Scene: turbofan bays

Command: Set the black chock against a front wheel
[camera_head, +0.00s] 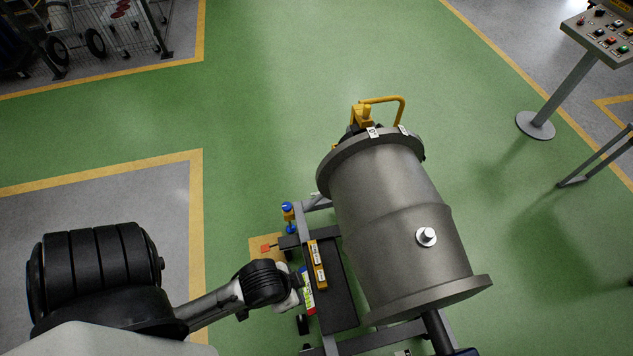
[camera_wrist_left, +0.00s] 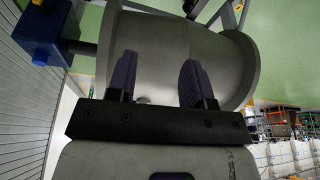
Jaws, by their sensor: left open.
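My left gripper (camera_head: 292,290) is low beside the left side of a stand that carries a grey metal cylinder (camera_head: 395,215). In the left wrist view its two dark fingers (camera_wrist_left: 158,82) are apart with nothing held between them, and the grey cylinder (camera_wrist_left: 150,45) fills the view behind them. A small black piece (camera_head: 302,324) lies just below the gripper in the head view; I cannot tell whether it is the chock. Blue parts (camera_head: 287,209) at the stand's far left corner may belong to a front wheel. My right gripper is not in view.
A dark tray (camera_head: 338,300) on the stand bears a yellow bar (camera_head: 318,263). A tan board (camera_head: 258,242) lies beside the stand. A control pedestal (camera_head: 570,85) stands at right, a wire cart (camera_head: 105,30) at upper left. The green floor (camera_head: 270,90) beyond the stand is clear.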

